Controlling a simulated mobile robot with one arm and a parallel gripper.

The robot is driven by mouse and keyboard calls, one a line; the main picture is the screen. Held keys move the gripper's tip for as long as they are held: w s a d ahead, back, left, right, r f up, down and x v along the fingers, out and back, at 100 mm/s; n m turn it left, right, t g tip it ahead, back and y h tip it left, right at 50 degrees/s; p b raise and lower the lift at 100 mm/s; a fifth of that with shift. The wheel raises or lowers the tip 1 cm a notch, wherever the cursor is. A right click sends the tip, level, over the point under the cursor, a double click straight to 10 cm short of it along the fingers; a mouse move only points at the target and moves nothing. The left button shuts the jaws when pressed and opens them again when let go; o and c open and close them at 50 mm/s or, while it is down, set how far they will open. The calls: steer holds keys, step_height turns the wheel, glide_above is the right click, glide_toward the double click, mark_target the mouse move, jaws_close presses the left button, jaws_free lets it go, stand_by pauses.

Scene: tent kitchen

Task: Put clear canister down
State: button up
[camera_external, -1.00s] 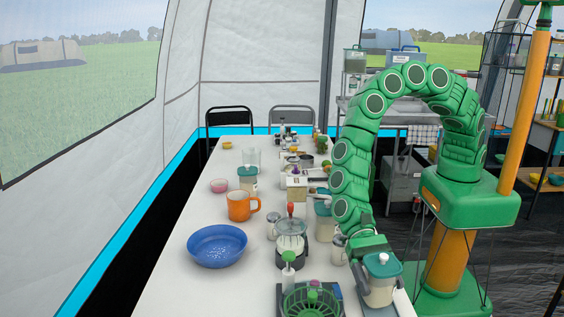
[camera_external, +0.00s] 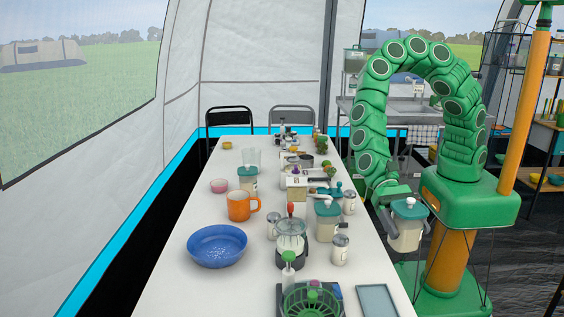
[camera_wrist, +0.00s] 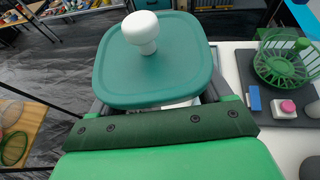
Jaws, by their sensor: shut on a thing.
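The clear canister (camera_external: 406,234) has a teal lid and a white knob. My gripper (camera_external: 388,212) is shut on it and holds it upright in the air, beyond the table's right edge and close to my base. In the wrist view the canister's lid (camera_wrist: 155,62) and knob fill the upper middle, and the jaws beneath the lid are mostly hidden. A similar teal-lidded canister (camera_external: 327,222) stands on the white table (camera_external: 190,287), and another (camera_external: 248,180) stands farther back.
A blue-grey tray (camera_external: 377,301) lies empty at the table's near right corner. Beside it is a green basket (camera_external: 312,300) on a dark base. A shaker jar (camera_external: 340,250), a blender (camera_external: 291,245), an orange mug (camera_external: 242,207) and a blue bowl (camera_external: 217,246) stand nearby. The table's near left is clear.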

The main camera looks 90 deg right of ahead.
steer(key=shift+s+d+r, duration=0.4)
steer(key=shift+s+d, duration=0.25)
steer(key=shift+d, duration=0.05)
steer(key=shift+s+d+r, duration=0.4)
steer(key=shift+s+d, duration=0.2)
steer(key=shift+d, duration=0.05)
step_height(320, 180, up, 9)
steer(key=shift+f, duration=0.1)
steer(key=w+d+m+t, duration=0.25)
steer(key=w+d, duration=0.35)
steer(key=w, duration=0.5)
steer(key=w+d+m+t+h, duration=0.1)
steer(key=w+d+m+t, duration=0.15)
steer(key=w+d, duration=0.6)
steer(key=w+d+m+t, duration=0.2)
steer(key=w+d+t, duration=0.1)
steer(key=w, duration=1.1)
steer(key=w+a+f, duration=0.4)
steer(key=w+f, duration=0.8)
steer(key=f, duration=0.2)
steer(key=shift+w, duration=0.4)
steer(key=shift+a, duration=0.1)
